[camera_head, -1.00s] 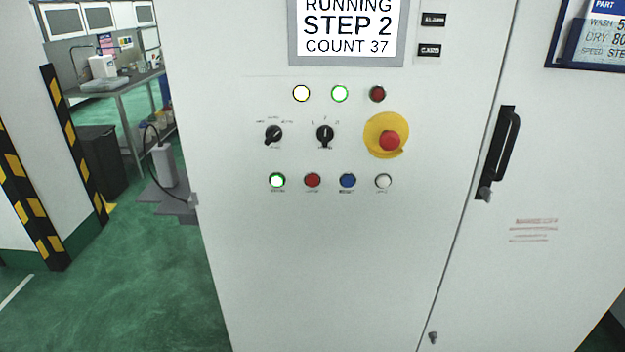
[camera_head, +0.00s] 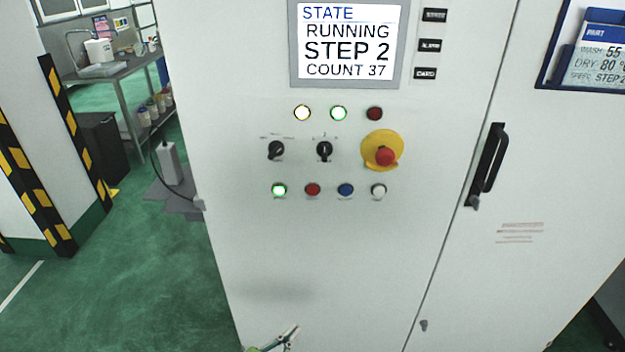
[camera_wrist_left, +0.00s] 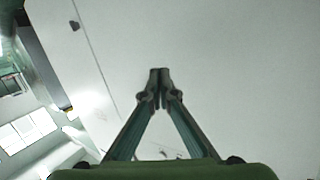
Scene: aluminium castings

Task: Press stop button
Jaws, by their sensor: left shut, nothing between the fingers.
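The control panel is on the front of a white cabinet (camera_head: 320,240). A flat red button (camera_head: 313,189) sits in the lower row, between a lit green button (camera_head: 279,189) and a blue button (camera_head: 346,189). A white button (camera_head: 379,190) ends the row. A red mushroom button (camera_head: 385,156) on a yellow disc sits above right. My left gripper (camera_head: 292,332) shows at the bottom edge, well below the buttons. Its fingertips are together and empty in the left wrist view (camera_wrist_left: 160,72). Labels are too small to read. My right gripper is not in view.
The screen (camera_head: 347,45) reads RUNNING, STEP 2, COUNT 37. Two rotary switches (camera_head: 325,150) and three lamps sit above the lower row. A black door handle (camera_head: 486,165) sticks out at the right. Green floor is open at the left, beside a striped post (camera_head: 75,130).

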